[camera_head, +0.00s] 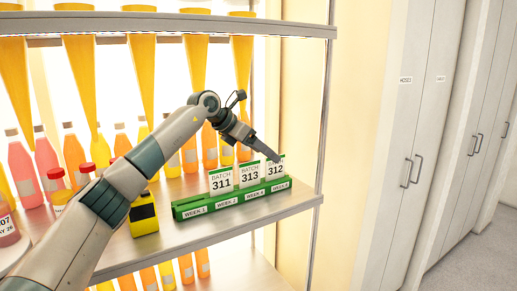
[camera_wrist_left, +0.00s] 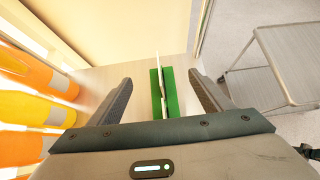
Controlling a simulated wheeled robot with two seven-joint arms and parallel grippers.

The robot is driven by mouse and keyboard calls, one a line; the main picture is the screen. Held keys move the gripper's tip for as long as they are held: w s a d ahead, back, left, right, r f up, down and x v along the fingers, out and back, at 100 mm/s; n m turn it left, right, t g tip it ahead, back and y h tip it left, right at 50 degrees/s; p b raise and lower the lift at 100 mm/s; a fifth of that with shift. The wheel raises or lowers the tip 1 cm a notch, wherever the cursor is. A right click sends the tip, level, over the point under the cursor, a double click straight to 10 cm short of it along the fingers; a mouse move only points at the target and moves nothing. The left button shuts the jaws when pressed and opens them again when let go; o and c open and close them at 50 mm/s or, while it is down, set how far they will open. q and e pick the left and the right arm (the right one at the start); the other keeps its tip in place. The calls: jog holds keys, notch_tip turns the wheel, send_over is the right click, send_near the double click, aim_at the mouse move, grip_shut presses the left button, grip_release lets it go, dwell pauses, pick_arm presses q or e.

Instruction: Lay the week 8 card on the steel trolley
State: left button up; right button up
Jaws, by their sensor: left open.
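The green card holder (camera_head: 232,198) stands on the shelf, with week labels along its front. The week 8 card (camera_head: 276,169), reading BATCH 312, is upright in its right end slot. My left gripper (camera_head: 277,157) is at the top of this card, with its fingers partly hidden in the head view. In the left wrist view, the open fingers (camera_wrist_left: 162,98) lie either side of the green holder (camera_wrist_left: 172,92) and its edge-on cards, with visible gaps. The steel trolley (camera_wrist_left: 288,72) shows at the right of the wrist view. My right gripper is not in view.
The BATCH 311 card (camera_head: 221,181) and BATCH 313 card (camera_head: 250,174) stand in the holder; its left end slot looks empty. Bottles (camera_head: 73,150) line the back. A yellow and black object (camera_head: 144,214) is left of the holder. An upper shelf (camera_head: 170,25) is overhead.

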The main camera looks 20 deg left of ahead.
aim_at(274, 171)
pick_arm(q)
jog(key=shift+x, duration=3.4)
grip_shut()
